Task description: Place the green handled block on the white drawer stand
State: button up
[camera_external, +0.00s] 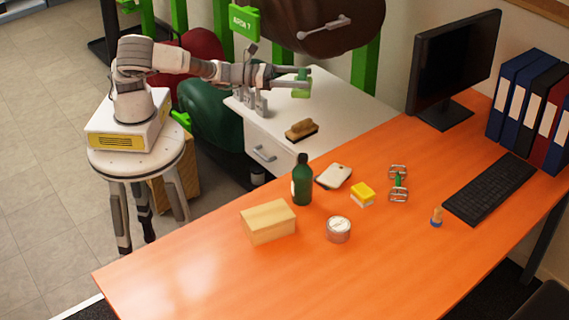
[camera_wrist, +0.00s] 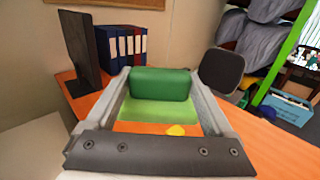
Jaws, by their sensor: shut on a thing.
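The green handled block (camera_external: 301,88) is in my gripper, above the white drawer stand (camera_external: 353,97). In the wrist view the green block (camera_wrist: 160,84) lies between the two grey fingers of my gripper (camera_wrist: 162,92), with a lighter green part below the darker rounded part. My gripper (camera_external: 296,77) is shut on it and reaches over the stand from the left. The block appears apart from the stand's top, though the exact height is hard to judge.
A wooden brush (camera_external: 301,129) lies on the stand's front part. The orange desk (camera_external: 190,275) adjoins the stand and carries a green bottle (camera_external: 302,182), a wooden box (camera_external: 268,221), a round tin (camera_external: 338,230), a sponge (camera_external: 362,193) and a monitor (camera_external: 453,65). The stand's back right top is clear.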

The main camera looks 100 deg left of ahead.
jog(key=w+d+f+y+b, duration=0.1)
jog(key=w+d+f+b, duration=0.15)
jog(key=d, duration=0.45)
jog(key=w+d+f+n+b, duration=0.1)
jog(key=w+d+f+b, duration=0.15)
jog(key=d, duration=0.45)
jog(key=w+d+f+y+b, duration=0.1)
jog(key=w+d+f+b, duration=0.15)
jog(key=d, duration=0.35)
jog(key=s+d+r+n+g+y+b, duration=0.1)
jog(key=s+d+r+n+y+b, duration=0.25)
jog(key=d, duration=0.55)
jog(key=s+d+r+y+b, duration=0.2)
jog(key=s+d+r+b, duration=0.2)
jog(key=s+d+r, duration=0.4)
jog(key=b, duration=0.3)
send_over(314, 253)
notch_tip(314, 253, down, 32)
jog(key=shift+w, duration=0.1)
jog(key=shift+f+b, duration=0.7)
jog(key=shift+f, duration=1.2)
jog(key=shift+f, duration=0.15)
jog(key=o, duration=1.1)
